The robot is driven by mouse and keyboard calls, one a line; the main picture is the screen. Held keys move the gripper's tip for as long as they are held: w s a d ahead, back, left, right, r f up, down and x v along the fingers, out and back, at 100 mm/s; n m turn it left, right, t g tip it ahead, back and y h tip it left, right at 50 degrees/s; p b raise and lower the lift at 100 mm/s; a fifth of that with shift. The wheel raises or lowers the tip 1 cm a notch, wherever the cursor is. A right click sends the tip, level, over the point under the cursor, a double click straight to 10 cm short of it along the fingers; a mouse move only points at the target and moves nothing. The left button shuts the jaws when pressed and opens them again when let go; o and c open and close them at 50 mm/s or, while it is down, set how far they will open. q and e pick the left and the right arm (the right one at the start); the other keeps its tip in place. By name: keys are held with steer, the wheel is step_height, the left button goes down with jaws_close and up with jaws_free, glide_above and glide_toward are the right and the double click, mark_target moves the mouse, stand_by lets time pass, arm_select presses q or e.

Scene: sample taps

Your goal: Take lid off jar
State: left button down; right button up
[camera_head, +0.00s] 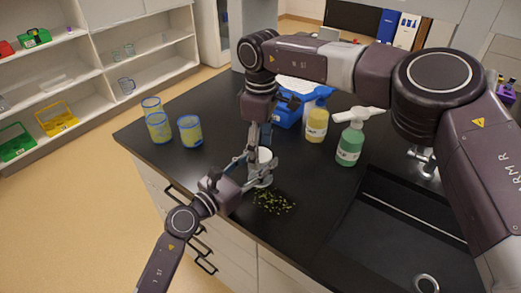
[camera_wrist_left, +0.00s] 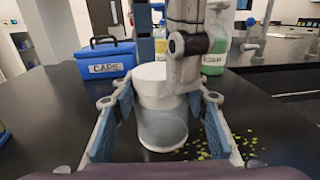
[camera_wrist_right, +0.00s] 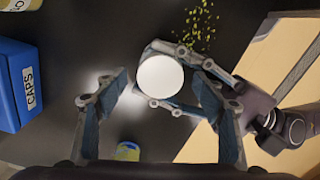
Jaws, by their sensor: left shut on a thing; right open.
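The jar (camera_wrist_left: 160,128) is a clear, greyish vessel standing upright on the black counter, with a white lid (camera_wrist_right: 160,77) on top. In the head view the jar (camera_head: 262,179) is partly hidden by my grippers. My left gripper (camera_head: 255,170) is shut on the jar, with one finger on each side of it in the left wrist view. My right gripper (camera_head: 260,140) points down above the lid. In the right wrist view it is open, its fingers spread apart on either side of the lid.
Green-yellow bits (camera_head: 273,201) lie scattered beside the jar. A blue CAPS box (camera_wrist_left: 104,60), a yellow bottle (camera_head: 317,122) and a green pump bottle (camera_head: 350,143) stand behind. Several yellow-blue cups (camera_head: 190,131) stand at left. A sink (camera_head: 400,235) is at right.

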step_height(320, 180, up, 4)
steer(key=shift+f, duration=0.1)
arm_select(q)
steer(key=c, duration=1.1)
jaws_free()
steer(key=shift+o, duration=0.3)
steer(key=shift+a, duration=0.1)
